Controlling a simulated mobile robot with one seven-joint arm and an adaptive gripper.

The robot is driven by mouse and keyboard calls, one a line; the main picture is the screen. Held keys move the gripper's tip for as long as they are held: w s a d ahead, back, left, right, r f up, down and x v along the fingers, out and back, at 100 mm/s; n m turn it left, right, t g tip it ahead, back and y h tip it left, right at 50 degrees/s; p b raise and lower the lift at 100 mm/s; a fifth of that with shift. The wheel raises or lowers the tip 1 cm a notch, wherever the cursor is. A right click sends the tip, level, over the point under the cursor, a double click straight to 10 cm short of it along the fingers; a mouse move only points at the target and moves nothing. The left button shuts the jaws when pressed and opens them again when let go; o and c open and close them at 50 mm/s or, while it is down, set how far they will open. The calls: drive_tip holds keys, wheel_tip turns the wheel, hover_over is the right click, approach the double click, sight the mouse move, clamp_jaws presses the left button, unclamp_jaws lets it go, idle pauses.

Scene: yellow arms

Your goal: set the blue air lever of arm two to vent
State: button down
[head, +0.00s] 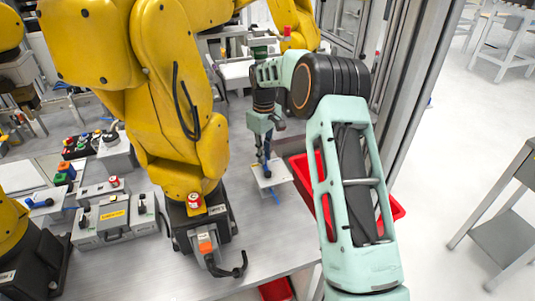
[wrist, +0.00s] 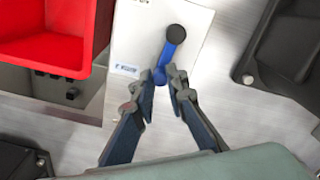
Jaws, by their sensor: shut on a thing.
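The blue air lever (wrist: 169,55) is on a pale plate (wrist: 130,40) in the wrist view, with a round black end at its top. It runs from that black end down and slightly left to my fingertips. My gripper (wrist: 161,79) is shut on the lower end of the blue lever, and the fingers hide part of it. In the head view my gripper (head: 265,155) reaches down onto the pale plate (head: 283,172), to the right of the middle yellow arm (head: 170,90). The vent marking cannot be read.
A red bin (wrist: 55,30) is close beside the plate, left in the wrist view; it also shows in the head view (head: 305,172). Another blue lever (head: 40,203) and boxes with buttons (head: 115,212) are at the left. Bare table (head: 280,235) lies in front.

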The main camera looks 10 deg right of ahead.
drive_tip(key=shift+s+a+n, duration=0.1)
drive_tip(key=shift+a+n, duration=0.15)
drive_tip(key=shift+n, duration=0.35)
drive_tip(key=c, duration=1.9)
unclamp_jaws()
